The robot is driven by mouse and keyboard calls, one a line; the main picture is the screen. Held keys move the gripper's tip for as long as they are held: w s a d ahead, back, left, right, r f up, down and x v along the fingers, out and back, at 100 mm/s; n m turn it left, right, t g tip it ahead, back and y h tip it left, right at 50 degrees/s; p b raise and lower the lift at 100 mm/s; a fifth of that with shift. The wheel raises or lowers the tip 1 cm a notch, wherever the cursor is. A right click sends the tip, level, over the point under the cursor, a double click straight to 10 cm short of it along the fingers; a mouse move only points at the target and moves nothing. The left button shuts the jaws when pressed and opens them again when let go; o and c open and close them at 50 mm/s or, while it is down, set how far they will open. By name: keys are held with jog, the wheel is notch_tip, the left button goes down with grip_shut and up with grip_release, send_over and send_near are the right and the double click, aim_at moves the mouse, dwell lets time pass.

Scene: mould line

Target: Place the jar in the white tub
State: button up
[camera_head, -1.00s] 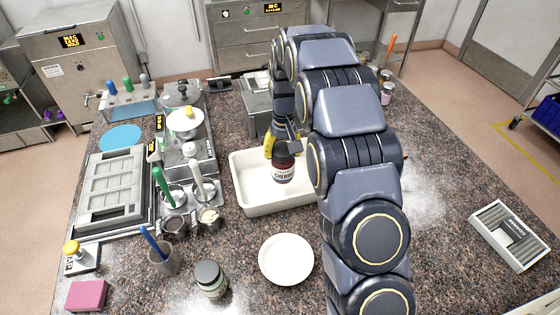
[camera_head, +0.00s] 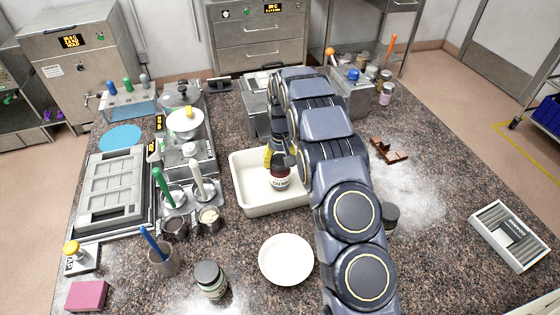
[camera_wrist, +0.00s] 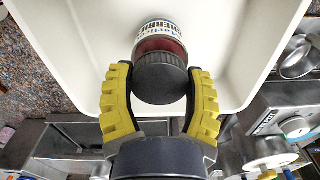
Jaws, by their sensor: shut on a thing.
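The jar (camera_head: 280,180) has a black lid, dark red contents and a white label. It is upright over the inside of the white tub (camera_head: 240,192); I cannot tell whether its base touches the floor. My gripper (camera_wrist: 160,76) is shut on the jar, with yellow fingers on both sides of its black lid. In the wrist view the jar (camera_wrist: 162,45) shows against the pale inside of the tub (camera_wrist: 90,30). In the head view my arm covers the tub's right end and part of my gripper.
A white bowl (camera_head: 286,260) and a dark-lidded jar (camera_head: 210,280) stand in front of the tub. Small metal pots (camera_head: 209,217) stand to its left. A metal box (camera_head: 257,105) is behind it. A brown chocolate piece (camera_head: 388,151) and another dark-lidded jar (camera_head: 390,217) are right of my arm.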

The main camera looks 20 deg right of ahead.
jog(key=o, duration=1.1)
jog(key=shift+f, duration=0.1)
notch_tip(320, 180, up, 12)
jog(key=s+a+r, duration=0.2)
jog(key=s+r, duration=0.5)
jog(key=s, duration=0.1)
jog(key=s+a+r+n, duration=0.1)
jog(key=s+a, duration=0.1)
jog(key=s, duration=1.4)
jog(key=s+a+r+g, duration=0.1)
jog(key=s+a+r, duration=0.1)
jog(key=s, duration=1.4)
jog(key=shift+a+r+n+g, duration=0.15)
jog(key=shift+a+n+g, duration=0.15)
jog(key=shift+a+n, duration=0.1)
